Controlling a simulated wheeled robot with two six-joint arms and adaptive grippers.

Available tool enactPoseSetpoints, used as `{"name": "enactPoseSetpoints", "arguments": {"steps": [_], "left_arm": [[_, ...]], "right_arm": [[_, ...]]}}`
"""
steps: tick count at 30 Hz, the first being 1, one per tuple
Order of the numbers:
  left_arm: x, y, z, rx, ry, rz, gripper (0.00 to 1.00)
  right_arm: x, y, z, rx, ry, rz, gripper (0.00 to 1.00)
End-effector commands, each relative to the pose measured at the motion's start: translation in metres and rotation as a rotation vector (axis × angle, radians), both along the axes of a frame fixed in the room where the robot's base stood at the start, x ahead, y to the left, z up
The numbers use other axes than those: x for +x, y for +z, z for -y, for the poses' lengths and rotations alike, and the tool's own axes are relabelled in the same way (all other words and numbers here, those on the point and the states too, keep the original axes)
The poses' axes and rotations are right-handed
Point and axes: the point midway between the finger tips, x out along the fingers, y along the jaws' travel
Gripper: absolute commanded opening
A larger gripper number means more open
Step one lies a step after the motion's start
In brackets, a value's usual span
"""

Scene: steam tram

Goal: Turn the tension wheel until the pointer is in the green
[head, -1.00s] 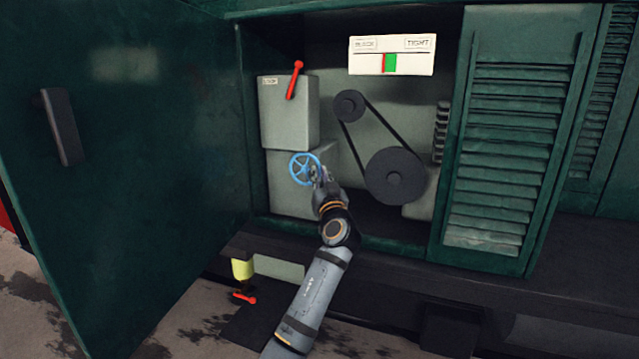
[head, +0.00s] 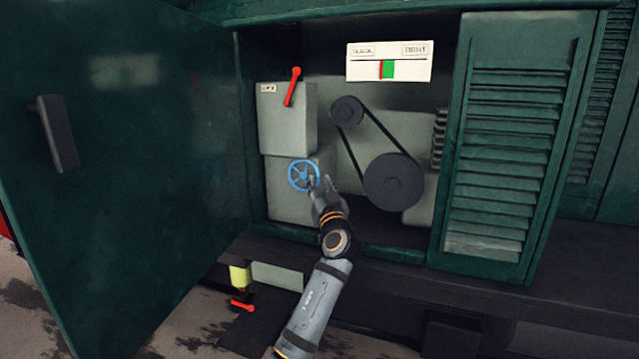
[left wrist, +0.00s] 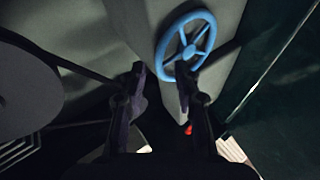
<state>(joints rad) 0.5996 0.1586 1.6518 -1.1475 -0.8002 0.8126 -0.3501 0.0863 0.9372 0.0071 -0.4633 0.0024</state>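The blue tension wheel (head: 303,175) is on the front of the lower grey box in the open cabinet; it also shows in the left wrist view (left wrist: 188,47). The white gauge (head: 412,68) is at the top of the cabinet. Its red pointer (head: 381,69) stands at the left edge of the green band (head: 389,69). My left gripper (head: 319,182) is at the wheel's lower right side. My right gripper is out of view.
A red lever (head: 293,86) is on the upper grey box (head: 286,120). A belt runs over a small pulley (head: 347,111) and a large pulley (head: 395,181) right of the wheel. The open green door (head: 130,190) stands left; a louvred panel (head: 500,150) stands right.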

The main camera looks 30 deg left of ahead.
Motion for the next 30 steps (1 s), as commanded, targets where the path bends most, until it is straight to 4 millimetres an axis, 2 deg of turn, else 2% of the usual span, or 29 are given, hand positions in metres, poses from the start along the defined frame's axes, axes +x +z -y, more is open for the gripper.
{"name": "enactPoseSetpoints", "arguments": {"steps": [9, 13, 18, 30], "left_arm": [[-0.049, -0.025, 0.052, -0.007, -0.003, -0.002, 0.32], [-0.063, -0.031, 0.067, -0.006, -0.004, -0.001, 0.32], [-0.072, -0.033, 0.074, -0.004, 0.0, -0.001, 0.32], [-0.073, -0.033, 0.075, -0.001, 0.0, 0.0, 0.32]], "right_arm": [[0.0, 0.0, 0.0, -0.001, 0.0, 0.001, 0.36], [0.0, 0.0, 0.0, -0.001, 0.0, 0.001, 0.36], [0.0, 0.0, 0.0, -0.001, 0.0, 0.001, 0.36], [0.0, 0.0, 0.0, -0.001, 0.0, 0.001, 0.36]]}}
